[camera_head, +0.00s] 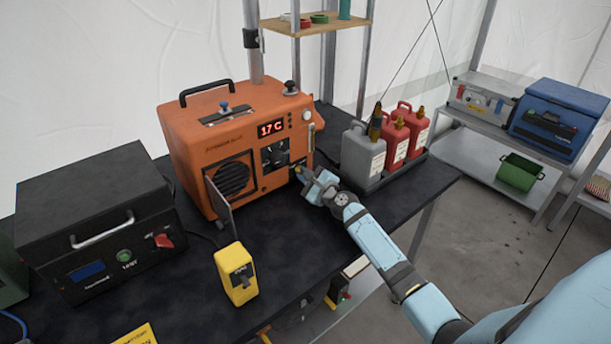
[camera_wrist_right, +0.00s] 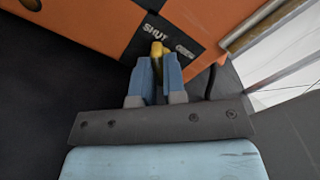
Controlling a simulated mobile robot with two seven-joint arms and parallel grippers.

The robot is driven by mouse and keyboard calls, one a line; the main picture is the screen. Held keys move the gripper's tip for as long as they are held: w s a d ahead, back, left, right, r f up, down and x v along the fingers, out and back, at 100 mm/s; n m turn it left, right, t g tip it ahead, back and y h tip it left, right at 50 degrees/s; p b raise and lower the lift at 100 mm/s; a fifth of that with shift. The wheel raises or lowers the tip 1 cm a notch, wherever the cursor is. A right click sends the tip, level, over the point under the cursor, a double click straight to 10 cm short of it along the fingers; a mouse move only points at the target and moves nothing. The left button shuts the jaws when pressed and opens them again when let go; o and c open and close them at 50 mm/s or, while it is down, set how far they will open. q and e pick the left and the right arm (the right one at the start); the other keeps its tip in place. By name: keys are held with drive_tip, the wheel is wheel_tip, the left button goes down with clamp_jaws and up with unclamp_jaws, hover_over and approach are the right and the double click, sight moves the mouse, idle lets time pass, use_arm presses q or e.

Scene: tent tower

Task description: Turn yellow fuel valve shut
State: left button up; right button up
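The orange heater (camera_head: 235,130) stands on the black table, its display reading "17 C". The yellow fuel valve (camera_wrist_right: 157,48) is on a black plate low on the heater, beside a "SHUT" label in the right wrist view. A small bit of yellow also shows at the gripper tip in the head view. My right gripper (camera_wrist_right: 157,72) has its two blue fingers close on either side of the yellow handle and appears shut on it. The fingers hide part of the handle. The right gripper also shows in the head view (camera_head: 308,181). My left gripper is not in view.
A tray (camera_head: 393,175) with a grey can (camera_head: 361,155) and two red cans (camera_head: 405,135) stands right of the gripper. A black case (camera_head: 95,220) and a yellow box (camera_head: 237,272) are on the left. The heater's small door (camera_head: 218,205) hangs open. Dark table in front is mostly clear.

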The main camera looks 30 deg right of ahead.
drive_tip(key=o, duration=0.4)
drive_tip(key=shift+s, duration=0.1)
drive_tip(key=shift+s, duration=0.4)
drive_tip(key=s, duration=0.7)
drive_tip(key=s+d, duration=0.1)
drive_tip(key=s, duration=0.3)
drive_tip(key=shift+s+f, duration=0.1)
drive_tip(key=shift+s, duration=0.8)
